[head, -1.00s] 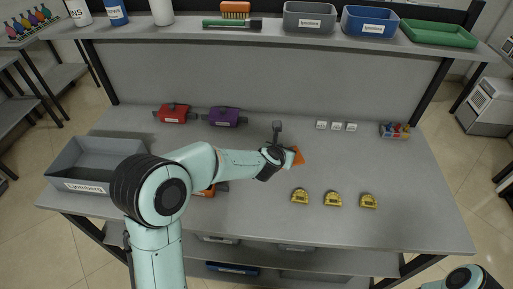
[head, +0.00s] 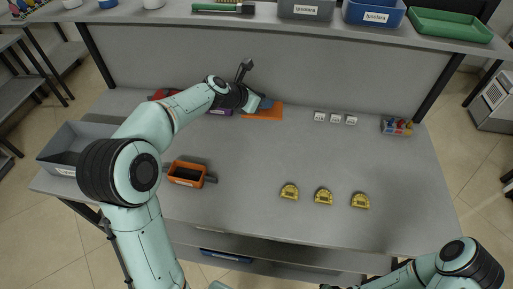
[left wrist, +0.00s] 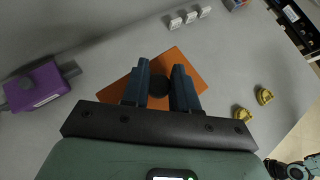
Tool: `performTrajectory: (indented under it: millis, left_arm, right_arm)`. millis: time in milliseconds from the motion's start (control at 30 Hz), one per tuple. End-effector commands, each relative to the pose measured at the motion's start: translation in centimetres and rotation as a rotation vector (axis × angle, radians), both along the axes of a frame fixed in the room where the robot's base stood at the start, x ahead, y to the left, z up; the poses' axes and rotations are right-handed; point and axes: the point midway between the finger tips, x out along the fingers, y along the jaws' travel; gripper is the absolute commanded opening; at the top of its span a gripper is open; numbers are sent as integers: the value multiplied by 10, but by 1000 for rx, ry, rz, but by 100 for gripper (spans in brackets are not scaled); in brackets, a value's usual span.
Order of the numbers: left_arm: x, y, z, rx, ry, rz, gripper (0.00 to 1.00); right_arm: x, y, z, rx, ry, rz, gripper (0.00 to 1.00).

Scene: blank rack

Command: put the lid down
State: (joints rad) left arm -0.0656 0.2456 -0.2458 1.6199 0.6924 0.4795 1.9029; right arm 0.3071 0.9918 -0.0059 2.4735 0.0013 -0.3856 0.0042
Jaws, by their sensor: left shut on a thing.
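The lid is a flat orange plate (head: 264,112) with a dark round knob (left wrist: 159,86). My left gripper (head: 262,103) is shut on the knob, with one finger on each side of it in the left wrist view (left wrist: 160,82). The lid is over the back part of the table, right of the purple box (left wrist: 38,86). I cannot tell whether it touches the table top. An open orange box (head: 186,174) with dark handles sits at the front left of the table. My right gripper is not in view.
The grey table (head: 250,165) has bare room in the middle. Three white blocks (head: 336,118) stand right of the lid, three yellow pieces (head: 323,196) nearer the front. A red box (head: 160,94) is partly behind my arm. A grey bin (head: 62,155) is at left.

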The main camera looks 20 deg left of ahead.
Motion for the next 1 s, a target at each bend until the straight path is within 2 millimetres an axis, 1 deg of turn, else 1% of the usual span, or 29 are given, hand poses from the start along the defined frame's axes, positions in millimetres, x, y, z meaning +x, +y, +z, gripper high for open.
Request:
performTrajectory:
  millis: [33,100,167,233,267,367,400,600,700,800,933,1000]
  left_arm:
    - [-2,8,7,0,-3,-17,1]
    - [-5,12,12,-1,-2,-43,1]
    - [-7,15,12,-1,-1,-57,1]
    - [-9,16,6,-3,2,-66,1]
    - [-10,16,1,-2,4,-69,1]
    - [-11,16,-25,-4,11,-69,1]
    - [-12,16,-38,-4,11,-69,1]
    - [-12,16,-94,-2,10,-67,1]
    - [-11,16,-113,-3,7,-68,1]
    - [-10,16,-125,-3,5,-68,1]
    - [-9,16,-131,-2,1,-68,1]
    - [-10,16,-139,-2,2,-67,1]
  right_arm:
    - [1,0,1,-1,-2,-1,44]
    - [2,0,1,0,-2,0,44]
    - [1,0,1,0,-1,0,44]
    - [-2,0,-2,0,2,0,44]
    - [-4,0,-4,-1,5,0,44]
    - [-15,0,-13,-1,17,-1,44]
    - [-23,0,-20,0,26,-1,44]
    - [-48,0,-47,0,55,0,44]
    - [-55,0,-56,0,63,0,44]
    - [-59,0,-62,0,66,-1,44]
    - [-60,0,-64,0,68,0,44]
    - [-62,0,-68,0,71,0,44]
